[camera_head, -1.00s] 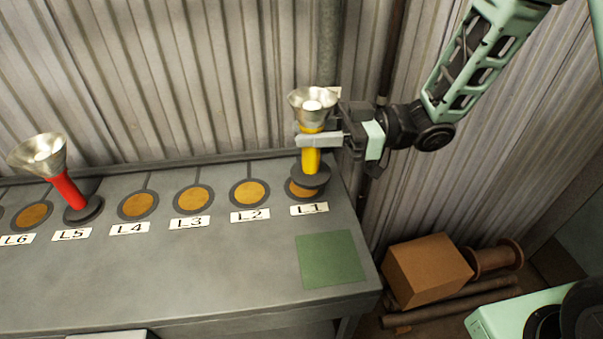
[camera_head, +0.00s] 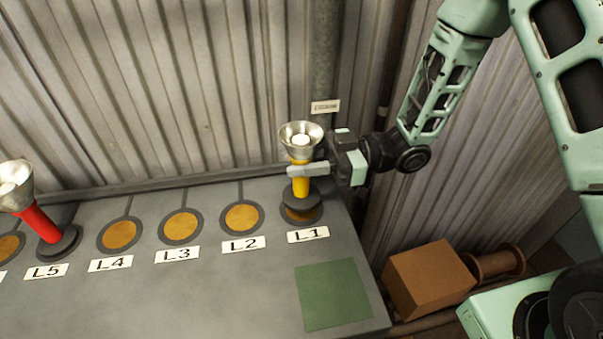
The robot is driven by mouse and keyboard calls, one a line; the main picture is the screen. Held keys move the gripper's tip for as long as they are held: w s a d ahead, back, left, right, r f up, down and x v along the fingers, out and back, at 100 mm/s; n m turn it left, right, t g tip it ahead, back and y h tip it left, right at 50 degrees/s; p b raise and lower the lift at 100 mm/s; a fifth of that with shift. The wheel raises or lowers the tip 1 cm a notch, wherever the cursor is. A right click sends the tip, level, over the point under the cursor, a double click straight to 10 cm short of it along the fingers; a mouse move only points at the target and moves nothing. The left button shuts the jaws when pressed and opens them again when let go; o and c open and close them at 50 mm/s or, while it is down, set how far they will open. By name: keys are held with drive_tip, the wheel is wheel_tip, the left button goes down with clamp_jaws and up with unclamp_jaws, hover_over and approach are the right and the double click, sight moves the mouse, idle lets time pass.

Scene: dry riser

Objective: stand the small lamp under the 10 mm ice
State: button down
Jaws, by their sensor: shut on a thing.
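A yellow lamp (camera_head: 301,186) with a silver flared head and a dark round base is upright at the L1 spot (camera_head: 301,213). My gripper (camera_head: 308,170) is shut on its yellow stem, reaching in from the right. The lamp's base appears just above the orange disc of L1, whose front part shows below it; I cannot tell whether they touch. A red lamp (camera_head: 38,223) with a similar silver head stands on the L5 spot at the left. I see no ice in this view.
Empty orange discs L2 (camera_head: 242,217), L3 (camera_head: 180,226) and L4 (camera_head: 119,235) lie along the grey bench (camera_head: 200,295). A green square (camera_head: 332,295) is at the bench's right front. A corrugated wall (camera_head: 130,90) stands behind. A cardboard box (camera_head: 428,278) sits beyond the right edge.

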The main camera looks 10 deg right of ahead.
drive_tip(key=shift+f, duration=1.5)
drive_tip(key=shift+f, duration=0.1)
drive_tip(key=c, duration=1.1)
unclamp_jaws()
drive_tip(key=d+b, duration=0.2)
drive_tip(key=d, duration=1)
